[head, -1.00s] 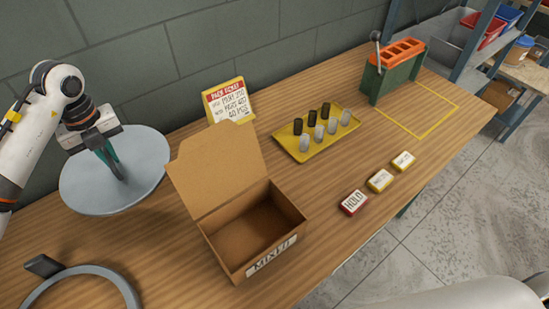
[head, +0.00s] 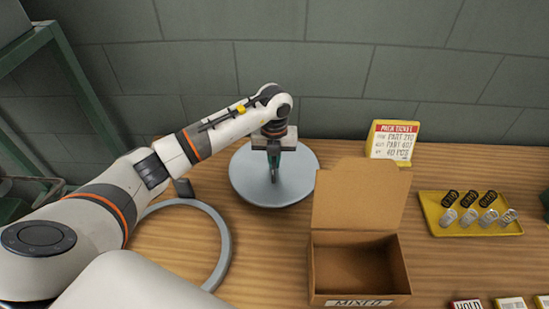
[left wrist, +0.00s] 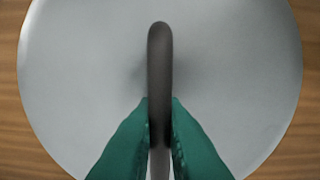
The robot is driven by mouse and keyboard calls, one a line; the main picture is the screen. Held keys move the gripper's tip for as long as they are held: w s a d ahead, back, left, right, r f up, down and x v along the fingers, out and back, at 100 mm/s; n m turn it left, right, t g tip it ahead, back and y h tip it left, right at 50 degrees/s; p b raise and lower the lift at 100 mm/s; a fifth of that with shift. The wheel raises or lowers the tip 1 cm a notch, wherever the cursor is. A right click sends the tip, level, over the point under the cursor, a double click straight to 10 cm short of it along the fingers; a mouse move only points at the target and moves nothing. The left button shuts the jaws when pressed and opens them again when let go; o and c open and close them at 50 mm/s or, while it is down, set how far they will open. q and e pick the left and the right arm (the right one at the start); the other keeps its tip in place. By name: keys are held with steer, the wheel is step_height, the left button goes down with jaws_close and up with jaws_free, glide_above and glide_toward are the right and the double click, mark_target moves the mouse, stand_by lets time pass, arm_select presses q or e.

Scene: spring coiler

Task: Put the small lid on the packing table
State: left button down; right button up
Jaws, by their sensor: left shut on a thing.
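The small lid (head: 246,185) is a round light-grey disc with a dark upright handle, over the wooden packing table (head: 180,244) near the wall. My left gripper (head: 273,172) points down over its middle. In the left wrist view its green fingers (left wrist: 160,130) are shut on both sides of the dark handle (left wrist: 160,50), and the lid's plate (left wrist: 70,70) fills most of the picture. I cannot tell whether the lid touches the table. My right gripper is not in view.
An open cardboard box (head: 358,300) marked MIXED stands right of the lid. A grey ring (head: 222,250) lies to the left, under my left arm. A pack ticket (head: 393,141) stands behind the box. A yellow tray (head: 438,225) of springs and several small label blocks (head: 510,303) are further right.

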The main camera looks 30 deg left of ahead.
arm_select(q)
steer(key=shift+f, duration=0.35)
steer(key=shift+f, duration=0.1)
steer(key=c, duration=1.5)
jaws_free()
step_height(320, 180, up, 11)
steer(key=b, duration=0.2)
steer(key=shift+b, duration=0.35)
steer(key=shift+r, duration=0.65)
